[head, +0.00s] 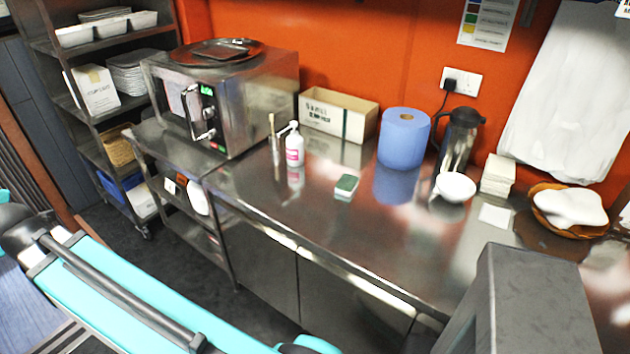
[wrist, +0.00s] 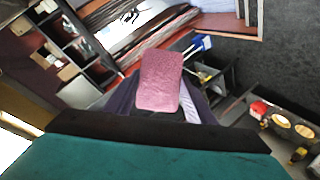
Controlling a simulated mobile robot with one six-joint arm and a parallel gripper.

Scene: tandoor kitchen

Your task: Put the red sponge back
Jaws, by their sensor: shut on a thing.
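The red sponge (wrist: 160,82), a pinkish-red block with rounded corners, shows in the middle of the wrist view. My gripper (wrist: 158,108) is shut on it, and the sponge stands out beyond the jaws. The sponge hides most of the fingers. The head view shows neither the gripper nor the red sponge. A green-topped sponge with a pale underside (head: 346,186) lies on the steel counter (head: 300,218) in the head view.
On the counter stand a white pump bottle (head: 294,148), a cardboard box (head: 338,115), a blue paper roll (head: 403,138), a jug (head: 459,140), a white bowl (head: 455,187) and a basket (head: 570,212). A steel oven (head: 250,95) stands left. The counter's front middle is clear.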

